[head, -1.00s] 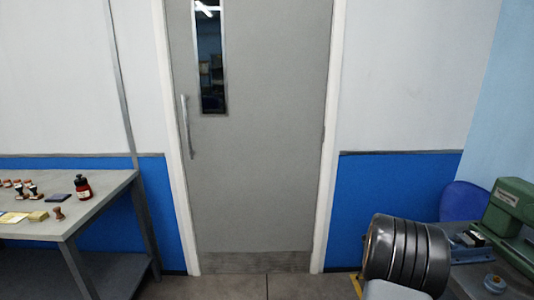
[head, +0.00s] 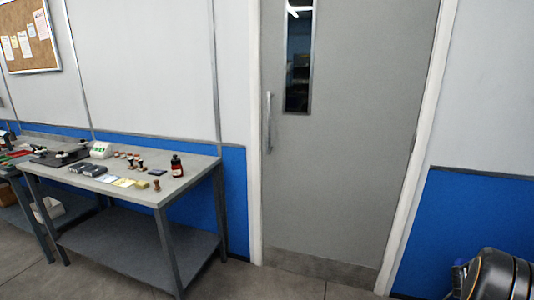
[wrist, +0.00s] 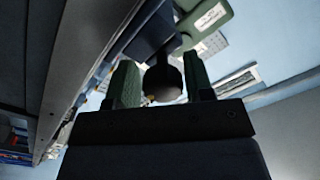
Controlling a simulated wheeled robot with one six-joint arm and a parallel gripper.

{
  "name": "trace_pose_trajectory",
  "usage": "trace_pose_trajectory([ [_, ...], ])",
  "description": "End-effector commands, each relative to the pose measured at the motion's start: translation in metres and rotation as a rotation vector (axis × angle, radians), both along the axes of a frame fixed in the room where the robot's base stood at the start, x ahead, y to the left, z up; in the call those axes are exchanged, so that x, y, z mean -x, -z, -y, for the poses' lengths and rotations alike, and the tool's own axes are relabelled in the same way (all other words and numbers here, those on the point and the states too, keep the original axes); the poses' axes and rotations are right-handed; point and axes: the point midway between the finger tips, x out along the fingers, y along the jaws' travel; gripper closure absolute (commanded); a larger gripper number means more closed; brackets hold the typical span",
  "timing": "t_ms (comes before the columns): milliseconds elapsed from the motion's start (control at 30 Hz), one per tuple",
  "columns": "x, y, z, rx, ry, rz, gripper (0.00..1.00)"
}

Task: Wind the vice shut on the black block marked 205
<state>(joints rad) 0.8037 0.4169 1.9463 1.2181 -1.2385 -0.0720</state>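In the wrist view my gripper (wrist: 160,78) has its two green-faced fingers well apart. A dark rounded knob shows in the gap between them or just beyond; I cannot tell whether they touch it. My gripper is not in the head view. Two small dark blocks (head: 94,170) lie on the grey bench (head: 190,180) at left; no marking is readable, so I cannot tell whether one is the 205 block. A dark low fixture (head: 60,157) sits farther left on the bench, too small to identify as the vice.
The bench also holds a white device (head: 102,150), several stamps, yellow pads (head: 123,182) and a dark red-labelled bottle (head: 176,166). A grey door (head: 345,130) stands at centre. A dark ribbed drum (head: 498,275) is at lower right. Floor shows between bench and door.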

Motion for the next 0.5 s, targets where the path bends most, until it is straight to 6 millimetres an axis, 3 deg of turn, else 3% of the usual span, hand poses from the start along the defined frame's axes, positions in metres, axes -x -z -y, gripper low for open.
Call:
trace_pose_trajectory([
  [100, 0.0, -0.001, 0.0, 0.001, -0.002, 0.001, 0.43],
  [500, -0.005, -0.002, -0.01, 0.003, -0.004, 0.0, 0.43],
])
